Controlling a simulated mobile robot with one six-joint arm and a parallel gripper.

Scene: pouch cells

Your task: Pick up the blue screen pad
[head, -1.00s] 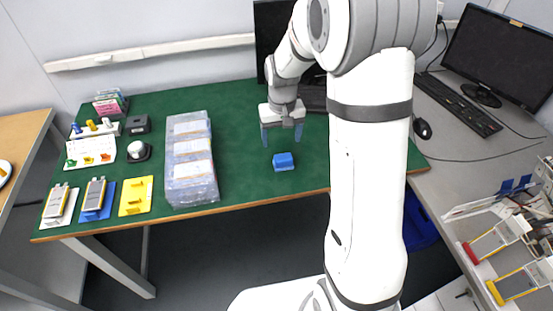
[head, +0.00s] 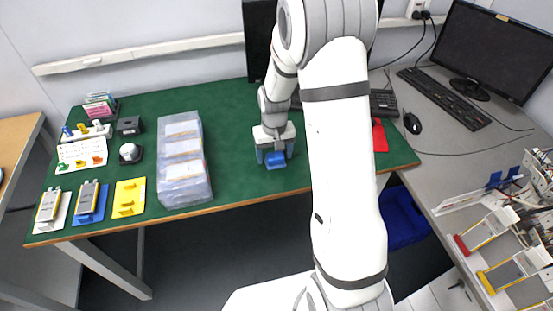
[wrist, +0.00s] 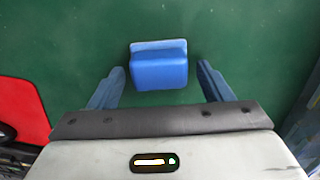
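The blue screen pad (head: 275,161) is a small blue block on the green table, near its front edge. My gripper (head: 274,157) is lowered over it in the head view. In the wrist view the pad (wrist: 159,66) lies ahead of and between the two open blue fingers (wrist: 160,80), with a gap on each side. The fingers do not appear to touch it. The head view does not show clearly how high the fingertips are above the table.
Clear plastic boxes (head: 184,185) stand left of the pad. A red item (head: 379,136) lies to the right; it also shows in the wrist view (wrist: 22,108). A keyboard (head: 383,104) and monitor are behind. The green table (head: 235,150) is bare around the pad.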

